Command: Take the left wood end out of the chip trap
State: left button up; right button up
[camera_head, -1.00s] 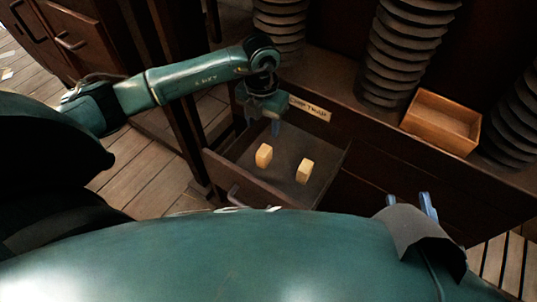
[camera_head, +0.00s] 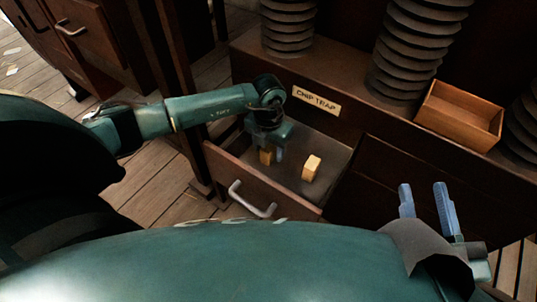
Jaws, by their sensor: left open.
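The chip trap (camera_head: 262,181) is an open drawer with a dark wooden front, a metal handle and a "CHIP TRAP" label on the panel behind it. The left wood end (camera_head: 266,157), a small pale block, sits on its floor. The right wood end (camera_head: 312,168) lies apart to its right. My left gripper (camera_head: 272,156) points down inside the drawer, open, its fingers at the left wood end and partly covering it. I cannot tell whether they touch it. My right gripper (camera_head: 427,202) is at the lower right, its two blue fingers apart, empty, pointing up.
An empty wooden box (camera_head: 462,112) stands on the ledge at the right. Large dark screw threads (camera_head: 415,45) rise behind the drawer. A cabinet (camera_head: 80,40) stands at the left. Plank floor (camera_head: 150,185) is clear left of the drawer.

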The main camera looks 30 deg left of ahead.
pick_arm(q)
jog(key=shift+r, duration=0.1)
jog(key=c, duration=1.1)
